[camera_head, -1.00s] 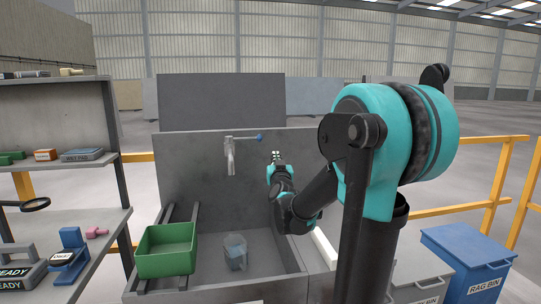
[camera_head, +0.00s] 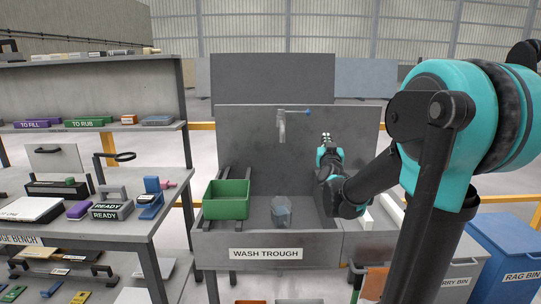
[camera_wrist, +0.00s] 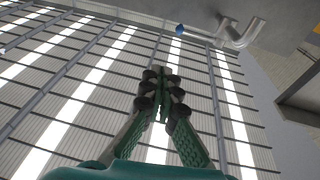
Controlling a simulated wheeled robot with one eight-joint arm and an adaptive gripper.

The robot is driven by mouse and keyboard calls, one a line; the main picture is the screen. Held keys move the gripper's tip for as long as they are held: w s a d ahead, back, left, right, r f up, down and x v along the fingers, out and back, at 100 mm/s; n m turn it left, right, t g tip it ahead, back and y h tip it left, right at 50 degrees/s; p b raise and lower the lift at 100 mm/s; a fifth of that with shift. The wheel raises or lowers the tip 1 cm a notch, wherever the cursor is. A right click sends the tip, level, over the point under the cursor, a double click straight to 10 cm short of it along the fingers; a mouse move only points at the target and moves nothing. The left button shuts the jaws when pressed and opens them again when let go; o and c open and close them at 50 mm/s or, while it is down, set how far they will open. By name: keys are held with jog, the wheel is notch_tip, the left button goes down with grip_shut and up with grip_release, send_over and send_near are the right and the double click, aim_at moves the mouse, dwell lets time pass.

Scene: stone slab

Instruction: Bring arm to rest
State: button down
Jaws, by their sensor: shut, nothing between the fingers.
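My gripper (camera_head: 326,140) is raised above the right part of the wash trough (camera_head: 315,243), in front of its grey back panel. Its fingers point upward, and it holds nothing. In the wrist view the fingertips of my gripper (camera_wrist: 160,75) meet, with the roof behind them. My arm is folded at the right of the head view and covers part of the trough's right side.
A tap (camera_head: 282,128) with a blue lever is left of my gripper. A loaded bench (camera_head: 150,220) stands left. A blue rag bin (camera_head: 505,250) is at right.

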jog(key=s+a+f+n+g+y, duration=0.1)
jog(key=s+a+f+g+y, duration=0.2)
jog(key=s+f, duration=0.5)
jog(key=s+a+f+n+g+y, duration=0.1)
jog(key=s+a+f+n+g, duration=0.3)
jog(key=f, duration=0.6)
jog(key=s+d+f+m+g+h, duration=0.1)
jog(key=s+f+g, duration=0.3)
jog(key=s+f, duration=0.4)
jog(key=s+d+f+m+g, duration=0.2)
jog(key=s+d+f+g, duration=0.2)
jog(key=s+f, duration=0.4)
jog(key=s, duration=0.7)
jog(key=shift+d+m+g+h, duration=0.3)
jog(key=shift+m+g+h, duration=0.1)
